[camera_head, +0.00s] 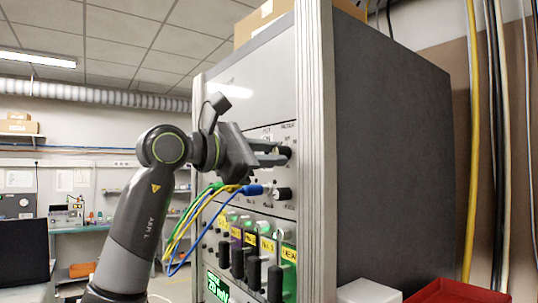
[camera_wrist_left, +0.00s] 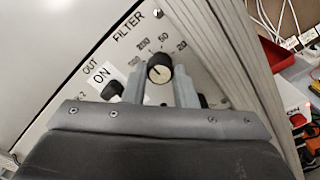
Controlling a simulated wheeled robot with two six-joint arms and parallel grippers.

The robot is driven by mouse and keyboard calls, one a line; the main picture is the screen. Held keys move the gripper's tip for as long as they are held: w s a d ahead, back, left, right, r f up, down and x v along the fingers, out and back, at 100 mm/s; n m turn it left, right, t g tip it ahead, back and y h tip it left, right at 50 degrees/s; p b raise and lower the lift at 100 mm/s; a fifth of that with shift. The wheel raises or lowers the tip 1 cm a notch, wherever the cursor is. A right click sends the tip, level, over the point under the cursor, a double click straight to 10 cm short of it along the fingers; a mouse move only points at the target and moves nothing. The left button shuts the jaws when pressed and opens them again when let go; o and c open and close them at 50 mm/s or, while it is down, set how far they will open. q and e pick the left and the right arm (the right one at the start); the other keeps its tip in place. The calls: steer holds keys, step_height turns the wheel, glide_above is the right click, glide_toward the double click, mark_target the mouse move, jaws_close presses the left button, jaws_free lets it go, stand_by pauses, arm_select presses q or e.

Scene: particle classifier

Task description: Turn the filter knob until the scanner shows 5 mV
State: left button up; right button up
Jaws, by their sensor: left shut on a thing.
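The filter knob (camera_wrist_left: 159,69) is a black round knob with a pale face, under the word FILTER on the grey panel (camera_wrist_left: 72,82) in the left wrist view. Numbers are printed around it. In the head view the knob (camera_head: 285,152) is partly hidden by my left gripper (camera_head: 274,153). The gripper is shut on the knob, one finger on each side in the left wrist view (camera_wrist_left: 162,84). The scanner display (camera_head: 217,287) low on the rack shows green characters that look like 20 mV, cut by the picture's lower edge. My right gripper is not in view.
Another knob (camera_head: 282,194) sits below the filter knob, with blue, yellow and green cables (camera_head: 205,208) plugged in beside it. Several black handles (camera_head: 254,272) stand out lower down. The rack's metal edge post (camera_head: 315,150) is close to the gripper's right. A red bin (camera_head: 455,291) stands at the lower right.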

arm_select(q)
steer(key=o, duration=1)
steer(key=b+v, duration=0.6)
steer(key=v, duration=1.1)
steer(key=shift+s+a, duration=0.15)
